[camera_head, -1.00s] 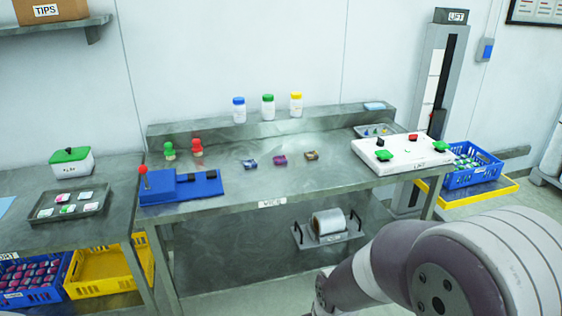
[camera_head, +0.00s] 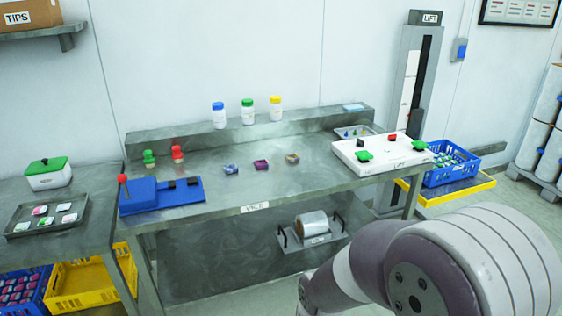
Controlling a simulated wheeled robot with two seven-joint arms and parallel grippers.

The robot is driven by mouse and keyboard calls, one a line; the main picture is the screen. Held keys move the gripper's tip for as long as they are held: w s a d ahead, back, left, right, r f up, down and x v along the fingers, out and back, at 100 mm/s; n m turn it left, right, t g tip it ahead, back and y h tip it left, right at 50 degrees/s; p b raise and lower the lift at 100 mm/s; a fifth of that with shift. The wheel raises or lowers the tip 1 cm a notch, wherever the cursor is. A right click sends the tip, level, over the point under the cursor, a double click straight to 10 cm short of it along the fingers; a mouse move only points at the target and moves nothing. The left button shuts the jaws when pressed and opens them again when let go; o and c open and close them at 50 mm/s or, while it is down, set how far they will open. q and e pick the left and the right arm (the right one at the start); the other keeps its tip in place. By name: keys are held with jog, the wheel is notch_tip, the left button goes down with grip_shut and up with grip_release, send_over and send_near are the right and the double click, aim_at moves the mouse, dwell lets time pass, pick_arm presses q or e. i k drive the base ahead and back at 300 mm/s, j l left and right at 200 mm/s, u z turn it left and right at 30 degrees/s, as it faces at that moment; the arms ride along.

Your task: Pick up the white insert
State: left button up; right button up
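I cannot make out with certainty a white insert in the camera_head view. Small white, pink and green pieces (camera_head: 64,206) lie in a grey tray (camera_head: 16,228) on the left table. Three small pieces lie in a row on the middle table: a bluish one (camera_head: 231,169), a purple one (camera_head: 261,165) and a brownish one (camera_head: 292,158). Their details are too small to tell. One of my arms fills the lower right of the view, but its gripper is outside the picture. My other gripper is not in view either.
A blue fixture (camera_head: 140,198) with a red-knobbed lever stands at the middle table's left front. A white control box (camera_head: 390,158) with green and red knobs stands at its right. Three capped bottles (camera_head: 248,113) stand on the back ledge. The table's front middle is clear.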

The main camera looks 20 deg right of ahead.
aim_at(230, 169)
jog(key=i+l, duration=0.1)
jog(key=i, duration=0.35)
jog(key=i+l+u, duration=0.15)
jog(key=i, duration=0.3)
jog(key=i+l, duration=0.1)
jog(key=i, duration=0.4)
jog(key=i+l+u, duration=0.15)
jog(key=i, duration=0.3)
jog(key=i+l, duration=0.2)
jog(key=i, duration=0.25)
jog(key=i+l+u, duration=0.15)
jog(key=i, duration=0.3)
